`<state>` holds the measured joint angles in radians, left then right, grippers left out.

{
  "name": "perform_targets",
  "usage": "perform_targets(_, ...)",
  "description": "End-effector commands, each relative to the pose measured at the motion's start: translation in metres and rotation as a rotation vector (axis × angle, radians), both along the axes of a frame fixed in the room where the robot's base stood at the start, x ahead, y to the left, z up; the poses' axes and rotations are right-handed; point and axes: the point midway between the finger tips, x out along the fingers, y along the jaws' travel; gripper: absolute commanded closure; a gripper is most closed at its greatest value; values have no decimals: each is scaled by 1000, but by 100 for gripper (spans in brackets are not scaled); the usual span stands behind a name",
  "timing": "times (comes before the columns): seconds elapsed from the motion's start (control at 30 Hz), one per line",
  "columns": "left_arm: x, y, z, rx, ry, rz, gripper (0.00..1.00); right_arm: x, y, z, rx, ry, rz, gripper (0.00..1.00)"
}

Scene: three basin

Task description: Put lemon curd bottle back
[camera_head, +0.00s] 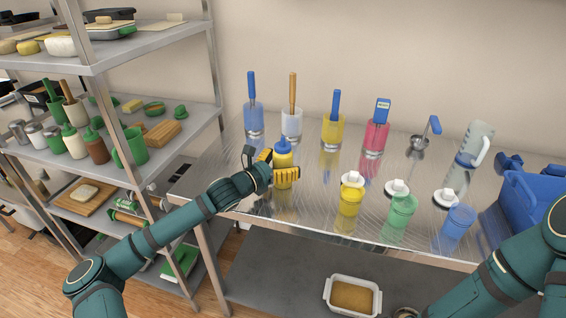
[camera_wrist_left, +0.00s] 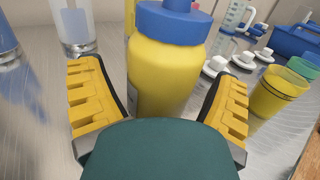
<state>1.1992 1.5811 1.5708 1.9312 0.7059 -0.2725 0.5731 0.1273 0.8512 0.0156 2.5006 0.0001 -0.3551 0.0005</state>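The lemon curd bottle, yellow with a blue cap (camera_head: 283,157), stands upright on the steel table near its left end. My left gripper (camera_head: 277,166) reaches it from the front left. In the left wrist view, the yellow bottle (camera_wrist_left: 168,75) stands between the two yellow-padded fingers of the gripper (camera_wrist_left: 158,75). The fingers are spread, with gaps visible beside the bottle. The bottle's lower part is hidden by the gripper there. My right arm shows at the lower right of the head view, but its gripper is out of frame.
Several containers with tools stand along the back of the table, including a yellow one (camera_head: 333,131) and a pink one (camera_head: 376,136). Colored cups and white lids stand to the right, with a blue crate (camera_head: 533,205) beyond. A loaded shelf rack (camera_head: 180,110) stands left.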

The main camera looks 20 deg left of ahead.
Motion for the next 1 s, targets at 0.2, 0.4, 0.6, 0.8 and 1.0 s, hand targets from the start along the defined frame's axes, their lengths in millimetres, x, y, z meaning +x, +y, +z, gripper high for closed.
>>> perform_targets(0.2,0,0,0,0,0,0,11,0,0,0,0,0,0,53)
perform_targets(0.4,-7,5,3,1,0,1,11,0,0,2,0,1,0,53)
perform_targets(0.6,-37,25,3,4,1,4,11,-1,0,8,0,3,0,53)
perform_targets(0.8,-71,45,3,2,1,3,11,-3,0,15,1,6,1,53)
perform_targets(1.0,-94,58,3,3,1,2,11,-3,1,18,1,9,2,53)
